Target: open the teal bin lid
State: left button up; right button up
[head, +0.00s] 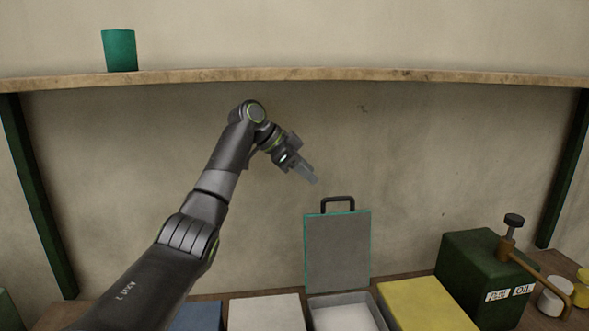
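The teal bin lid (337,252) stands upright, swung open, with its grey inner face toward me, thin teal edges and a dark handle (337,203) on top. Below it the open bin (344,302) shows a pale inside; its lower part is cut off by the frame. My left gripper (312,180) is above and slightly left of the handle, apart from it, pointing down and right. Its fingers look close together, but whether they are shut is unclear. I see nothing held in it. My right gripper is out of view.
Blue (196,314), white (265,312) and yellow (424,303) flat tops flank the open bin. A dark green oil box (472,262) with a pump stands right, near small jars (553,299). A wooden shelf (300,75) with a green cup (119,50) runs above.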

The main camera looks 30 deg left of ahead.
pick_arm(q)
jog(key=shift+b+v, duration=0.35)
jog(key=shift+v, duration=1.8)
jog(key=shift+f, duration=0.1)
